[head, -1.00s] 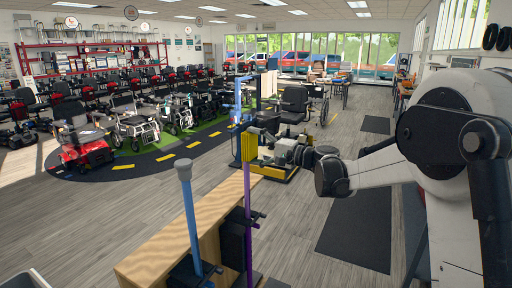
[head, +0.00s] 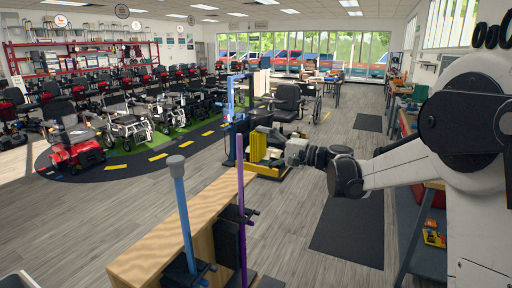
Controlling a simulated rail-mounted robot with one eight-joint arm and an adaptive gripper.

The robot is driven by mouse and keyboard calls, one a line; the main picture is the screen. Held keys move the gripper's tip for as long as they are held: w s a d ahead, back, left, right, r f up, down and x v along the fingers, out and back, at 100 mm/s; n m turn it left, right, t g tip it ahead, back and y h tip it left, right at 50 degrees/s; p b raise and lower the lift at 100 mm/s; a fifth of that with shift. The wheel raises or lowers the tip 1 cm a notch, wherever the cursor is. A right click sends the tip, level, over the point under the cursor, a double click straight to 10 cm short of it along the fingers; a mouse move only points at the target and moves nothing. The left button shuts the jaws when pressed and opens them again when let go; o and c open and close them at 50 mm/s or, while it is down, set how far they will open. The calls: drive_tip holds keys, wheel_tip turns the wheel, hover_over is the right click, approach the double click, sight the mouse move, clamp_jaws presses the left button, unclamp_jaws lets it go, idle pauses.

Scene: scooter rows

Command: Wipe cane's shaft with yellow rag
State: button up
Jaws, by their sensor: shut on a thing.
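My gripper (head: 272,146) is at the end of my arm, which reaches in from the right side of the head view. It is shut on the yellow rag (head: 258,149), which hangs in folds at the fingers. A cane with a blue shaft (head: 184,215) and grey top stands upright, slightly tilted, in the front left. A cane with a purple shaft (head: 241,205) stands upright to its right, nearer the rag in the picture. The rag appears apart from both shafts. The fingertips are small and partly hidden by the rag.
A blue upright frame (head: 231,110) stands behind the rag. A black seat (head: 287,100) is beyond. A dark mat (head: 350,228) lies on the floor, and a workbench (head: 425,245) is at right. Scooters (head: 75,145) line the left.

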drive_tip(key=shift+d, duration=0.1)
drive_tip(key=shift+v, duration=1.45)
